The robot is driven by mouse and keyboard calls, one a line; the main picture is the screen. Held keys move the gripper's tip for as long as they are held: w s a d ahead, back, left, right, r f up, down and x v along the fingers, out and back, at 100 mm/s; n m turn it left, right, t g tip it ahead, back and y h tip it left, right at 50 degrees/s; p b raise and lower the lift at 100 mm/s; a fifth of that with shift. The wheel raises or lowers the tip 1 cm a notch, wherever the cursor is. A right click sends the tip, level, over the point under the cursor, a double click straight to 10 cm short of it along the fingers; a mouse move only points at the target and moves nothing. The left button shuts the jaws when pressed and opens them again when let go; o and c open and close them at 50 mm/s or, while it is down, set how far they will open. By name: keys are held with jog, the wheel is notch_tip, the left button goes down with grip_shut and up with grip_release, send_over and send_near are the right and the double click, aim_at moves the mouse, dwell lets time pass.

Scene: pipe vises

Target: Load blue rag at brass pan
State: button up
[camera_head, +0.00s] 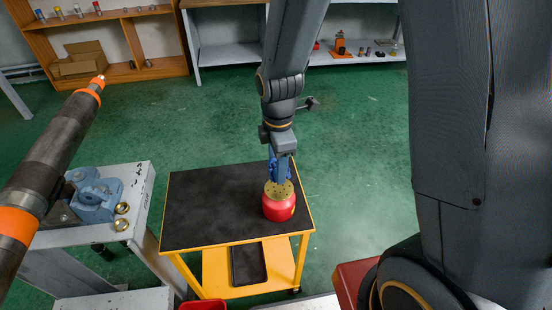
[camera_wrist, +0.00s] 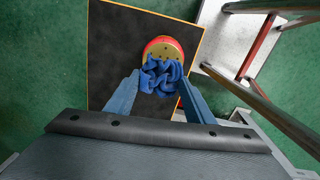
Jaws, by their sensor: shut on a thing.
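The blue rag (camera_wrist: 160,76) is a crumpled bundle held between the two fingers of my gripper (camera_wrist: 158,82) in the wrist view. In the head view my gripper (camera_head: 281,172) points down, and some of the rag (camera_head: 272,165) shows at its side. The brass pan (camera_head: 277,188) is a round, brass-coloured disc with small holes on top of a red can (camera_head: 279,207). The rag appears right over the pan and hides part of it in the wrist view (camera_wrist: 163,45). I cannot tell whether the rag touches the pan.
The can stands on the black top (camera_head: 205,205) of a yellow cart. The cart top is otherwise clear. At left, a blue vise (camera_head: 95,192) sits on a grey bench near a large pipe (camera_head: 48,160) with orange bands. Shelves stand at the back.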

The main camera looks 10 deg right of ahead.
aim_at(277, 189)
jog(key=shift+f+b, duration=2.6)
jog(key=shift+f, duration=0.35)
jog(key=shift+f+b, duration=0.45)
jog(key=shift+f, duration=0.5)
jog(key=shift+r+p, duration=3.15)
jog(key=shift+r, duration=0.4)
jog(key=shift+s, duration=0.15)
